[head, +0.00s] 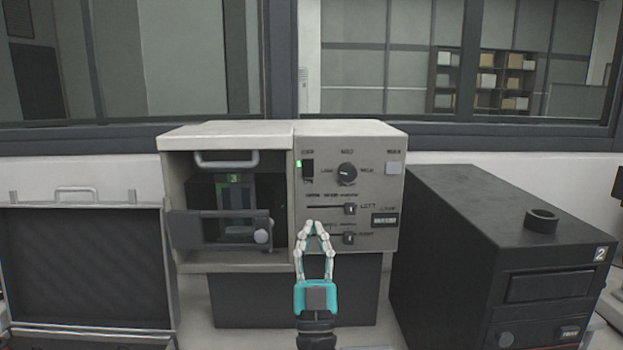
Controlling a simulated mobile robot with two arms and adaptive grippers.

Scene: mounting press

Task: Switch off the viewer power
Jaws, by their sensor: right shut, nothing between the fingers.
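The viewer (224,130) is a beige box on a dark stand, with a control panel on its right half. At the panel's upper left is a black rocker power switch (308,169) with a green lit spot beside it. A round knob (347,173) and two sliders sit to its right and below. My right gripper (316,226) is in front of the panel's lower left, below the switch. Its fingertips are together and hold nothing. Whether it touches the panel cannot be told. My left gripper is not in view.
A black box (497,240) marked 2 stands on the right. An open case (88,265) stands on the left. A handle and a dark bar with a knob are at the viewer's open left bay. A window (430,70) is behind.

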